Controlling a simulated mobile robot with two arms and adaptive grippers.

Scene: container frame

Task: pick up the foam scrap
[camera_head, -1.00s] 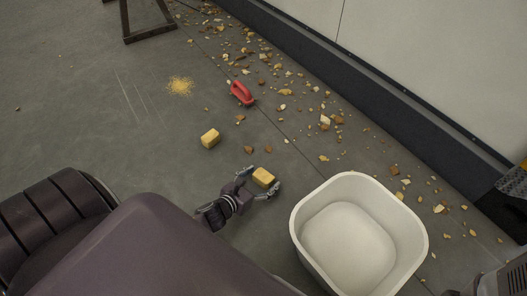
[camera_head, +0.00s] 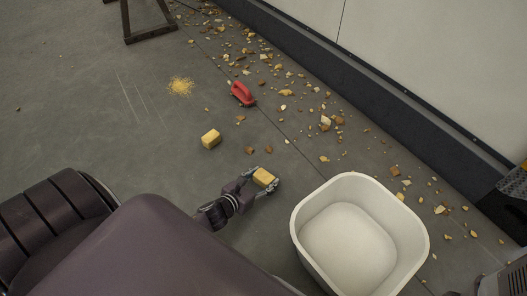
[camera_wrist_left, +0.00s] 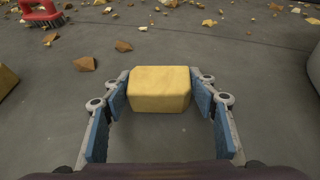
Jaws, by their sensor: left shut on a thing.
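A yellow foam scrap (camera_head: 263,177), a small block, is between the fingers of my left gripper (camera_head: 261,182) at floor level. In the left wrist view the same foam scrap (camera_wrist_left: 159,90) sits between the blue-padded fingertips, which close on its two sides. A second yellow foam block (camera_head: 211,138) lies on the floor farther off to the upper left; part of it shows at the left edge of the wrist view (camera_wrist_left: 6,80). My right gripper cannot be made out.
A white bin (camera_head: 297,222) stands to the right of my left gripper. A red brush (camera_head: 242,93) lies beyond, with many brown and pale crumbs (camera_head: 326,121) along the wall base. The floor at left is mostly clear.

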